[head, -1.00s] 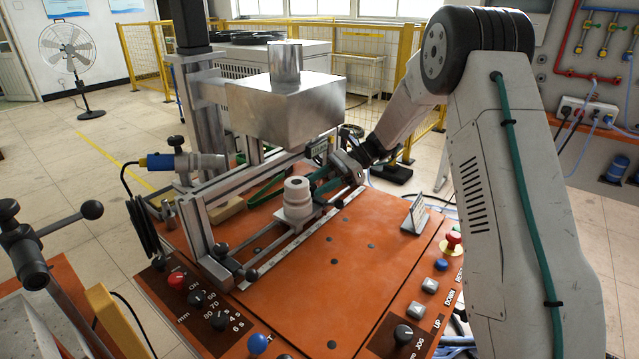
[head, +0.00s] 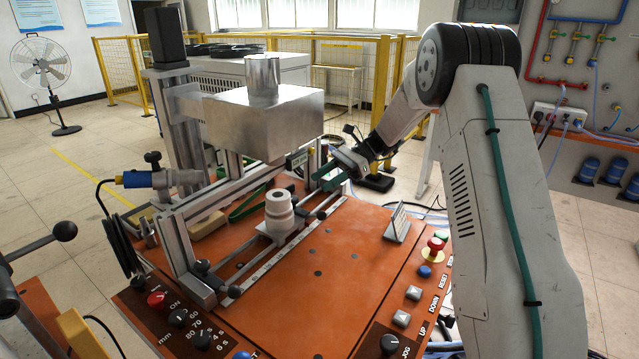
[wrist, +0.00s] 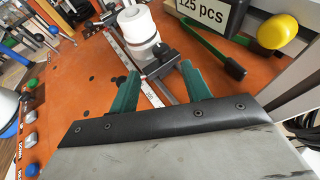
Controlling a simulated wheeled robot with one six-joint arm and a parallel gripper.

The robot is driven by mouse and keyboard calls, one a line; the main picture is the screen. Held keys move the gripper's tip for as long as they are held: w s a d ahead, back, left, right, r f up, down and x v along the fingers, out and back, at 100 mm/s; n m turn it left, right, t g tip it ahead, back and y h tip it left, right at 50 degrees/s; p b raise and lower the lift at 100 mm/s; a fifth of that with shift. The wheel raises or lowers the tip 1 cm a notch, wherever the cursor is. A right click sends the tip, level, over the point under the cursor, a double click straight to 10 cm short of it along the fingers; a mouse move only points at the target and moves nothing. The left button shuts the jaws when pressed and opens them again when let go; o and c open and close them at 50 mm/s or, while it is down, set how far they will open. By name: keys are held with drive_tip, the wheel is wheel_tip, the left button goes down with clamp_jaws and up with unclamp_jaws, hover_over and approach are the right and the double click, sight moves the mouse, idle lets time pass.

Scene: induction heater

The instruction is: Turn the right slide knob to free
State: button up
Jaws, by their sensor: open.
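My gripper (wrist: 160,88) shows two green fingers spread apart with nothing between them. In the head view, my gripper (head: 328,177) is right of and behind the white stepped cylinder (head: 279,210), above the far right end of the slide rails. A small black knob on the slide (head: 321,214) sits near that end, below my gripper. In the wrist view, a black knob and clamp (wrist: 160,52) lie just beyond the fingertips, beside the white cylinder (wrist: 138,28). I cannot tell the knob's setting.
A metal block (head: 262,120) overhangs the rails. A yellow knob (wrist: 277,30) and a green bar with a black end (wrist: 235,69) are near the fingers in the wrist view. A small sign plate (head: 397,222) stands at right. The orange tabletop (head: 330,285) is largely clear.

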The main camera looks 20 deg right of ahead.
sight(297, 198)
drive_tip(key=shift+c, duration=1)
drive_tip(key=shift+s+r+m+t, duration=0.6)
drive_tip(key=shift+s+r+t, duration=0.2)
drive_tip(key=shift+s+r, duration=0.4)
drive_tip(key=shift+c, duration=0.5)
drive_tip(key=a+f+m+t, duration=0.1)
drive_tip(key=a, duration=0.1)
drive_tip(key=a+f+m+t, duration=0.1)
drive_tip(key=a+f, duration=0.1)
drive_tip(key=a+f+m+t, duration=0.1)
drive_tip(key=a, duration=0.1)
drive_tip(key=shift+w+a+f+t+h, duration=0.15)
drive_tip(key=shift+w+f+t+h, duration=0.15)
drive_tip(key=shift+f+t, duration=0.1)
drive_tip(key=shift+w+a+f, duration=0.15)
drive_tip(key=shift+a+f, duration=0.15)
drive_tip(key=shift+a, duration=0.25)
